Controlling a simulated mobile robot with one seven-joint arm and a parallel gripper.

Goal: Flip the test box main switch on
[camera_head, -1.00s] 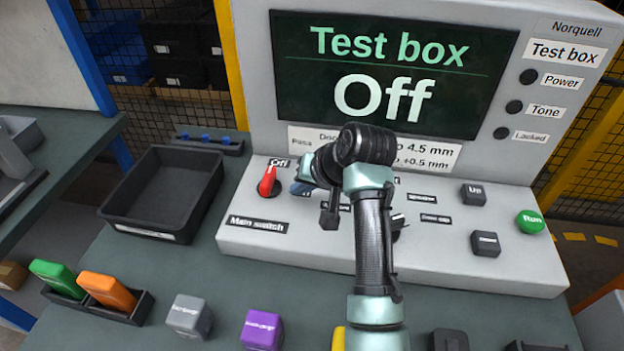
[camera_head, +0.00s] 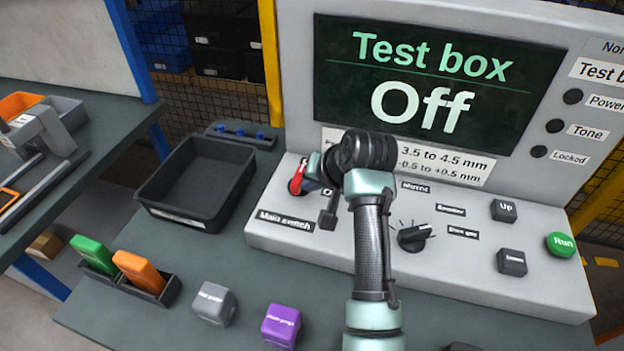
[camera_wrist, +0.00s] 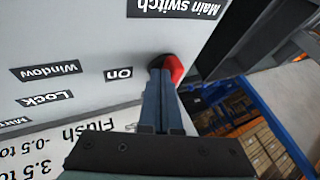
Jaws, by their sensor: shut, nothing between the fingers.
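The red main switch handle (camera_head: 297,178) stands at the left end of the test box panel, pointing up and slightly right in the head view. The large display (camera_head: 430,85) reads "Test box Off". My gripper (camera_head: 311,181) is shut and empty, right beside the handle on its right side. In the wrist view the closed fingers (camera_wrist: 161,80) reach down next to the red handle (camera_wrist: 174,70) and partly cover it; I cannot tell whether they touch. The "On" label (camera_wrist: 118,74) shows beside the fingers. The "Off" label by the switch is hidden.
A black rotary knob (camera_head: 414,237), grey "Up" button (camera_head: 503,210) and green Run button (camera_head: 561,244) are further right on the panel. An empty black tray (camera_head: 160,184) stands left of the box. Coloured blocks, including a purple one (camera_head: 281,325), sit in front.

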